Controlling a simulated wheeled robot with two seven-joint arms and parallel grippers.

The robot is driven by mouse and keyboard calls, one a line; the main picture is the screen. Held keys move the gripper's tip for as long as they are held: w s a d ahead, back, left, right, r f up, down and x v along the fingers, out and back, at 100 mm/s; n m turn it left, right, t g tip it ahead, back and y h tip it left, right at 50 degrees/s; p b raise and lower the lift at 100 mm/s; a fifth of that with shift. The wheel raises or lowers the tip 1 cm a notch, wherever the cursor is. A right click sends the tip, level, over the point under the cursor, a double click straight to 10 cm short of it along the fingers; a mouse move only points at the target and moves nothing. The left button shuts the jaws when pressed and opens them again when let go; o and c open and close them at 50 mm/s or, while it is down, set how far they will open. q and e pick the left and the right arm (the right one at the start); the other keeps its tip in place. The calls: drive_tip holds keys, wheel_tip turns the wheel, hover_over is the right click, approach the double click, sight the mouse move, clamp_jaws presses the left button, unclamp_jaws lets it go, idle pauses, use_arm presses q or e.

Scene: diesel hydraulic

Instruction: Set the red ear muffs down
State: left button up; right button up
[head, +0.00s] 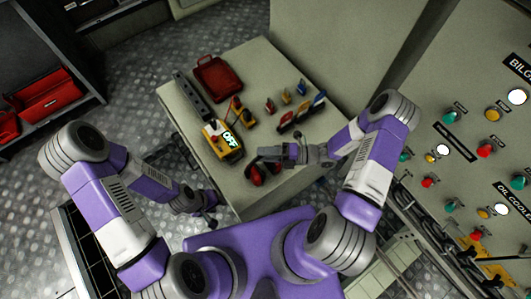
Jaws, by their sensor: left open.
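The red ear muffs (256,176) are at the front part of the table, right under the fingers of my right gripper (267,154). Their red cups show, and the band is mostly hidden by the gripper. My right gripper comes in from the right and looks shut on the ear muffs. Whether the cups touch the table top cannot be told from this view. The table (233,205) is pale with a bare front left part. My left gripper (211,211) is open and empty, low beside the table's left front edge.
A yellow device (222,142) reading OFF stands left of the ear muffs. A red case (217,78), a dark long bar (194,96) and several small coloured items (287,98) are farther back. A control panel (465,150) stands at right. Red boxes (45,95) sit on a shelf at left.

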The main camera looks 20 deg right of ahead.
drive_tip(key=shift+r, duration=0.25)
drive_tip(key=p+v, duration=0.2)
drive_tip(key=v, duration=0.9)
drive_tip(key=s+a+f+n+g+h, duration=0.4)
drive_tip(key=s+f+n+g+h, duration=0.1)
drive_tip(key=n, duration=0.7)
drive_tip(key=s+a+f+n+g+h, duration=0.4)
drive_tip(key=s+a+n+h, duration=0.15)
drive_tip(key=n, duration=0.65)
drive_tip(key=w+n+t, duration=0.1)
drive_tip(key=n, duration=0.3)
drive_tip(key=w+a+n+t+h, duration=0.1)
drive_tip(key=n+t, duration=0.1)
drive_tip(key=n, duration=0.2)
drive_tip(key=w+a+n+t+h, duration=0.1)
drive_tip(key=w+n, duration=0.1)
drive_tip(key=n, duration=0.2)
drive_tip(key=shift+a+r+n+h, duration=0.15)
drive_tip(key=shift+r+n+h, duration=0.1)
drive_tip(key=shift+r+n, duration=0.15)
